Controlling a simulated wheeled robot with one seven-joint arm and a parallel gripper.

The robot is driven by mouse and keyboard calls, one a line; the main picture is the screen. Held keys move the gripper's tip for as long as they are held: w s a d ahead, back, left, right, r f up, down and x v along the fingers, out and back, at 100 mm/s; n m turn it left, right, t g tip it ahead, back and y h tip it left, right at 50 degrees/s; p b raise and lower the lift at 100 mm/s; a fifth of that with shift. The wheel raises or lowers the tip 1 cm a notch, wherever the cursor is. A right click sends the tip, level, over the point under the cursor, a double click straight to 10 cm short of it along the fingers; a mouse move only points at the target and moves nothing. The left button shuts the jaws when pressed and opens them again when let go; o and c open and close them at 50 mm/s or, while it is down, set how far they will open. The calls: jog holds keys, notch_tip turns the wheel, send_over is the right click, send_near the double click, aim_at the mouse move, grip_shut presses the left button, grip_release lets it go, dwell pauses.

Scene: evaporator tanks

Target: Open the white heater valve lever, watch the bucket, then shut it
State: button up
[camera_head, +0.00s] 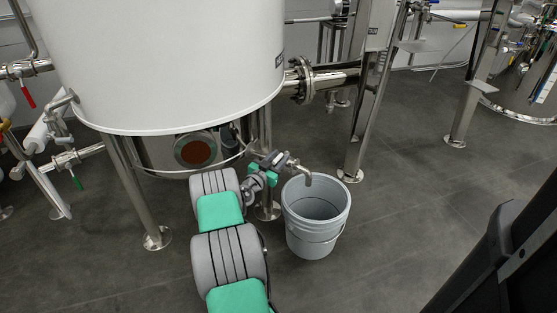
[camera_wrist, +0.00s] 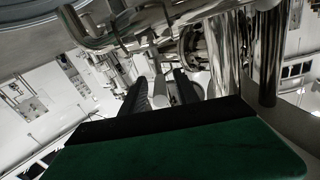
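The white heater tank (camera_head: 165,60) stands on steel legs at the upper left of the head view. Below its right side, a steel outlet pipe with a bent spout (camera_head: 306,177) ends over a grey bucket (camera_head: 312,228). No liquid stream shows at the spout, and the visible inside of the bucket looks empty. My gripper (camera_head: 264,168) is at the valve beside the spout and hides most of it. In the wrist view, the dark fingers of my gripper (camera_wrist: 163,92) are apart, with a pale, narrow piece, perhaps the lever, between them. Contact is unclear.
Steel legs (camera_head: 357,130) stand behind the bucket. A flanged pipe (camera_head: 310,80) runs right from the tank. Red (camera_head: 28,97) and green (camera_head: 77,183) valve handles are at the left. A dark object (camera_head: 510,260) fills the lower right. The floor right of the bucket is clear.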

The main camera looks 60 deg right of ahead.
grip_shut()
dwell(1.4)
